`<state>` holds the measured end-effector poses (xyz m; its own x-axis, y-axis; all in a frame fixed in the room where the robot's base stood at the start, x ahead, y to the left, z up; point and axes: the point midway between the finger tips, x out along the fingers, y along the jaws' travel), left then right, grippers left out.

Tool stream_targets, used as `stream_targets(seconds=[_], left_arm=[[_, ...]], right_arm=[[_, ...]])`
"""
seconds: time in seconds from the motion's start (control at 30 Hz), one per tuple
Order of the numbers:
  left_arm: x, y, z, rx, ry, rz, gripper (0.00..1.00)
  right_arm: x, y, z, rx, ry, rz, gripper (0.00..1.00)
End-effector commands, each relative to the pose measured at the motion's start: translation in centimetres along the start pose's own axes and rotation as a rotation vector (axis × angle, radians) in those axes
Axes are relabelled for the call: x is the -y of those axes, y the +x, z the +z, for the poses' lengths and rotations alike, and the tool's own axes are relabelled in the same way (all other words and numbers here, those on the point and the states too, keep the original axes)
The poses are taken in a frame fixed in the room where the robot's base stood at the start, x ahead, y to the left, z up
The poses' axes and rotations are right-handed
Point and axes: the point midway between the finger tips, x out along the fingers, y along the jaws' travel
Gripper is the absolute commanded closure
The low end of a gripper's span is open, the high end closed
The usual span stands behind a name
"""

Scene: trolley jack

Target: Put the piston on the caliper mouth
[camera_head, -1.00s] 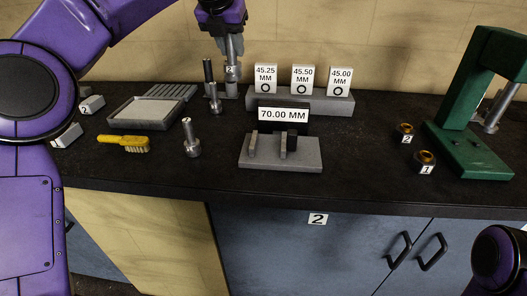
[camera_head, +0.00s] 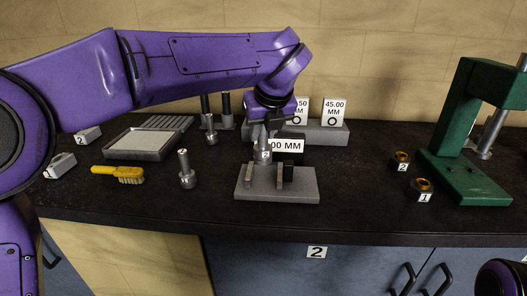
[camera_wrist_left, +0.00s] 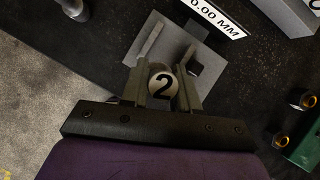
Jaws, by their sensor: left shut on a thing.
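My left gripper (camera_head: 264,135) points down over the grey caliper (camera_head: 300,190), a flat base with two upright jaws. It is shut on the piston (camera_head: 265,156), a grey metal piece marked 2. In the head view the piston lines up with the gap between the jaws. I cannot tell whether it touches them. My right gripper is not in view.
A 70.00 MM sign (camera_head: 288,146) stands right behind the caliper, partly hidden by my gripper. A stemmed metal piece (camera_head: 187,171), a yellow brush (camera_head: 119,172) and a tray (camera_head: 140,144) are left. Two rings (camera_head: 401,158) and a green press (camera_head: 466,178) are right.

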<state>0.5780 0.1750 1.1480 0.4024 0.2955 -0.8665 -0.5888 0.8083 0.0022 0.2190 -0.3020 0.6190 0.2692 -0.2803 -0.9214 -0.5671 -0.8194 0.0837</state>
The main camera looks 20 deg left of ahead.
Motion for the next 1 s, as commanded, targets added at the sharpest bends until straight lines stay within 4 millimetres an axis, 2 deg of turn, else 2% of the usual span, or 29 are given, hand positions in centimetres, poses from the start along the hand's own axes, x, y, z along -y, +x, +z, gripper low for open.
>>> stream_targets(seconds=[0.03, 0.1, 0.2, 0.4, 0.5, 0.6, 0.97, 1.0], left_arm=[[0.4, 1.1, 0.7, -0.002, 0.0, 0.002, 1.0], [0.8, 3.2, 0.8, -0.001, 0.002, 0.002, 1.0], [1.3, 5.3, 1.1, -0.001, 0.001, 0.0, 1.0], [1.9, 8.1, 1.5, -0.001, 0.001, 0.0, 1.0], [1.8, 9.7, 0.4, 0.001, 0.003, 0.0, 1.0], [1.8, 10.5, 0.0, 0.001, 0.002, -0.001, 1.0], [1.8, 11.0, -0.3, 0.001, 0.0, -0.003, 1.0], [1.8, 10.9, -0.3, -0.001, 0.0, -0.002, 0.58]], right_arm=[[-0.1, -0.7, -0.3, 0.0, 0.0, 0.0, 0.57], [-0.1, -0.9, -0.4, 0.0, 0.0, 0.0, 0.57], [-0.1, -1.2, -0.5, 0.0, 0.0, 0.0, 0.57], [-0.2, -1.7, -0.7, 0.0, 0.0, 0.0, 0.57], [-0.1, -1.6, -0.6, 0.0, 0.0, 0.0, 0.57], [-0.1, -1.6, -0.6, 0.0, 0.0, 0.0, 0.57], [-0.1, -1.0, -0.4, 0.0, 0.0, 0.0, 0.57], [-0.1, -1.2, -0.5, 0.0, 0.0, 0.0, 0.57]])
